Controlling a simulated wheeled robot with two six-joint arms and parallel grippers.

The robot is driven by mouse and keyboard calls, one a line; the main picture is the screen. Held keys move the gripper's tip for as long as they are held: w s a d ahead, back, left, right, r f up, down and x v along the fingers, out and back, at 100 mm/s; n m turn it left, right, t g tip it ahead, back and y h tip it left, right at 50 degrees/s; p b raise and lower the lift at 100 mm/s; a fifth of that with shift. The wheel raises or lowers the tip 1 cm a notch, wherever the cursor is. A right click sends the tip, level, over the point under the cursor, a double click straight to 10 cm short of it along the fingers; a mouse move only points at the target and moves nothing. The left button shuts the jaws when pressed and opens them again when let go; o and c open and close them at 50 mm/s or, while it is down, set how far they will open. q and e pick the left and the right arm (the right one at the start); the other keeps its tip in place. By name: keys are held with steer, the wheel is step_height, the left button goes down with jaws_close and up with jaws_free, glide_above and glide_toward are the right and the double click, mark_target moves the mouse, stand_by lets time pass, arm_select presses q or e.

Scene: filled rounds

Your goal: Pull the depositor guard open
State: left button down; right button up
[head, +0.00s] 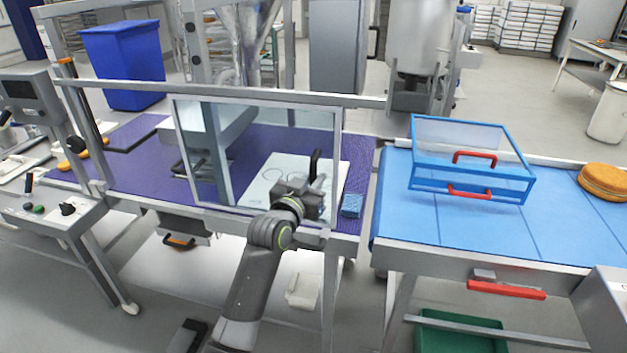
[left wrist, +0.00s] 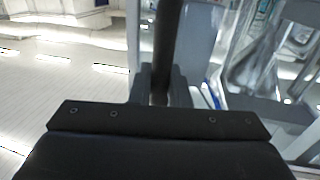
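The depositor guard (head: 255,150) is a clear panel in a grey metal frame, standing along the front of the purple belt in the head view. Its black upright handle (head: 315,162) is near the panel's right side. My left gripper (head: 313,188) is at this handle, its arm rising from below. In the left wrist view the dark handle bar (left wrist: 168,40) runs up between the two fingers (left wrist: 164,85), which sit close against both its sides. The lower part of the handle is hidden by the gripper. My right gripper is in neither view.
A blue-framed clear cover (head: 470,140) with red handles stands on the blue belt (head: 400,225) at right, beside a stack of brown rounds (head: 604,181). A control box (head: 50,212) stands at left. A blue bin (head: 122,65) is behind. Floor in front is partly clear.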

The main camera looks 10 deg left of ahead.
arm_select(q)
steer(key=c, duration=1.4)
jaws_free()
steer(key=shift+c, duration=0.2)
steer(key=shift+s, duration=0.15)
steer(key=b+v, duration=0.4)
steer(key=v, duration=1.3)
steer(key=shift+a+f, duration=0.1)
steer(key=shift+a, duration=0.05)
